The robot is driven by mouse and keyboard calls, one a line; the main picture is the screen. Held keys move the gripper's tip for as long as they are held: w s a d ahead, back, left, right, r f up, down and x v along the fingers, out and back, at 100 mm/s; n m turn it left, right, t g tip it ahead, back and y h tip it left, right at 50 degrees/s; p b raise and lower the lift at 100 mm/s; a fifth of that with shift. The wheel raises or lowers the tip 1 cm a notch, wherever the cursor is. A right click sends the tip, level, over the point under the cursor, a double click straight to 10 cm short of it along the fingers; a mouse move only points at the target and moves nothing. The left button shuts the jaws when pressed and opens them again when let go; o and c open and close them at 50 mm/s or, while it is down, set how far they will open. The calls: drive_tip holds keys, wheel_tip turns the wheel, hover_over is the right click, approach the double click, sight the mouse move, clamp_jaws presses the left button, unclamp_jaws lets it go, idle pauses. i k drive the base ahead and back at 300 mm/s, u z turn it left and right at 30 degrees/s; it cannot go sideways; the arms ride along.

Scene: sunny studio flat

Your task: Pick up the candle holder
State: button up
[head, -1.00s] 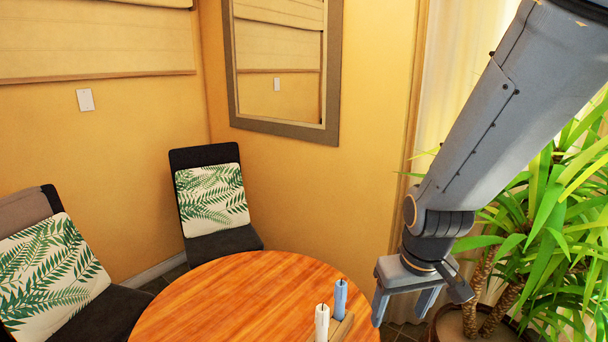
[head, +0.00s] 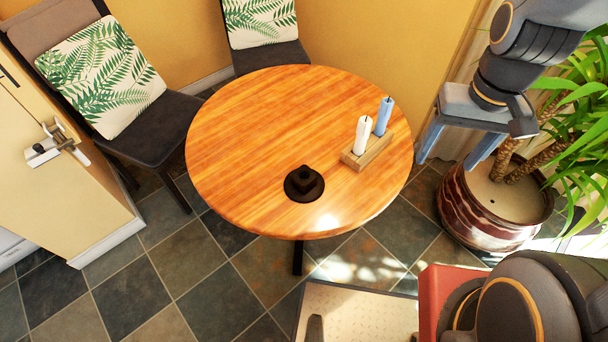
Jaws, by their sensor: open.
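A wooden candle holder (head: 370,153) stands on the right part of the round wooden table (head: 235,160). A white candle (head: 362,135) and a blue candle (head: 383,117) stand upright in it. My gripper (head: 450,158) is open and empty, pointing down, to the right of the table edge and apart from the holder.
A plant pot (head: 495,212) with a leafy plant stands right of the table, close to my gripper. A chair (head: 150,140) is at the left and another (head: 265,60) behind the table. A door (head: 55,190) is at the far left. The left tabletop is clear.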

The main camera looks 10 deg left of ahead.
sight(304, 184)
drive_tip(key=z, duration=2.2)
drive_tip(key=k, duration=1.1)
drive_tip(key=u, duration=2.15)
